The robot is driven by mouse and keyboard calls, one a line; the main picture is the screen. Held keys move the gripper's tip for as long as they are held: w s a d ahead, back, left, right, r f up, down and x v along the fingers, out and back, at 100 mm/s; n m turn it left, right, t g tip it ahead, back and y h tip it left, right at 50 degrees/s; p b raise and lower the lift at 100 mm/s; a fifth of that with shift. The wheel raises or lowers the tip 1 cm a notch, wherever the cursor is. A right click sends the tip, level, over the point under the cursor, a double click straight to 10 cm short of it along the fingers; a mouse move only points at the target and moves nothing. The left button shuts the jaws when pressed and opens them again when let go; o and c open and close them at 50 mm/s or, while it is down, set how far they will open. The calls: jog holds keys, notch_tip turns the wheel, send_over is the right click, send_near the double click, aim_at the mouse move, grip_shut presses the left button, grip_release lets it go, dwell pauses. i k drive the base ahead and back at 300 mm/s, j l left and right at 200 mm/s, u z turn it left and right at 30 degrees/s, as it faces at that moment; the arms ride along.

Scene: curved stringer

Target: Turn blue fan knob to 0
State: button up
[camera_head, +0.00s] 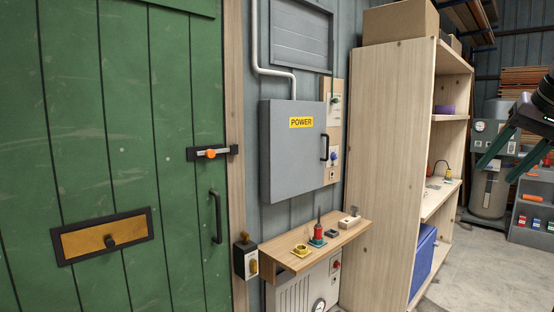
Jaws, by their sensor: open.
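A small blue knob (334,156) sits on a narrow wooden panel (327,175) on the wall, just right of the grey POWER box (285,155). It is too small for me to read its pointer or any marks.
The shelf unit (386,160) stands right of the panel. A small wall shelf (296,262) below holds a red bottle (318,233) and small parts. A green door (120,200) fills the left. Open floor (470,270) lies at the lower right.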

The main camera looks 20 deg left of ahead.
aim_at(334, 156)
jog(key=u, duration=0.35)
jog(key=i+u, duration=0.35)
jog(key=i, duration=1.35)
